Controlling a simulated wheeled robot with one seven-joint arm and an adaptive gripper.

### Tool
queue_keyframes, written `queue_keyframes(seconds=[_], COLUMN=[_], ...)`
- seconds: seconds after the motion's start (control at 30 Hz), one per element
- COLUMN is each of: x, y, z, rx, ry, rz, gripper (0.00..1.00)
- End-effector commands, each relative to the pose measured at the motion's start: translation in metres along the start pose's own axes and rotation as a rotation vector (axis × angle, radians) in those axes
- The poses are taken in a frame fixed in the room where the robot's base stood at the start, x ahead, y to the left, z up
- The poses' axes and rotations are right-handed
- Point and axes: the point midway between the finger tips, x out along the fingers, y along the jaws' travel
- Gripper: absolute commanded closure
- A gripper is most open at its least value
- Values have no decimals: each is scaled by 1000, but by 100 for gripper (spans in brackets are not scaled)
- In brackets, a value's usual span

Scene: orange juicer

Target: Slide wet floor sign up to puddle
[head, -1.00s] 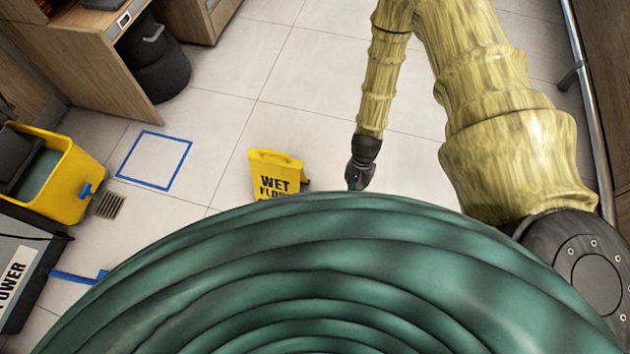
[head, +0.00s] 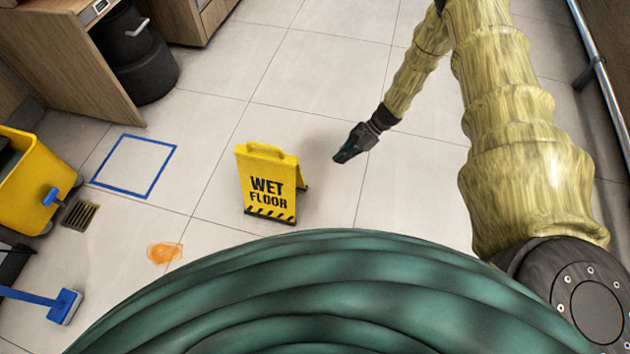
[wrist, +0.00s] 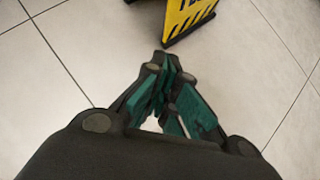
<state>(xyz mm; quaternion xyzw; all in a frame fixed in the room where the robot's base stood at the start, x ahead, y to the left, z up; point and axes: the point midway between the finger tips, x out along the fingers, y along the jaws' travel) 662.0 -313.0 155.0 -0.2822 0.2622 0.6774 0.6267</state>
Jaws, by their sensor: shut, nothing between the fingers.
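The yellow wet floor sign (head: 268,188) stands upright on the tiled floor in the middle of the head view. Its lower part with black and yellow stripes (wrist: 188,14) shows at the top of the wrist view. The puddle (head: 164,253) is a small orange spill on the floor, to the left of and below the sign in the head view. My gripper (head: 343,156) is shut and empty, to the right of the sign and apart from it. Its closed fingers (wrist: 172,62) point toward the sign's base in the wrist view.
A blue taped square (head: 135,166) and a floor drain (head: 80,215) lie left of the sign. A yellow bucket (head: 32,180), a blue brush (head: 65,306) and a black bin (head: 135,55) stand at the left. The floor between sign and puddle is clear.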

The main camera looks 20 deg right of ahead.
Motion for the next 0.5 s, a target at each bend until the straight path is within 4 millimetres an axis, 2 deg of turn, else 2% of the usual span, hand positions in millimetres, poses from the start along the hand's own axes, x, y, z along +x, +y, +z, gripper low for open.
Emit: queue_keyframes(seconds=[0.17, 0.5], x=[10, 64], y=[-3, -2], z=[-2, -2], rx=[3, 2], ry=[-9, -8], rz=[-4, -2], gripper=[100, 100])
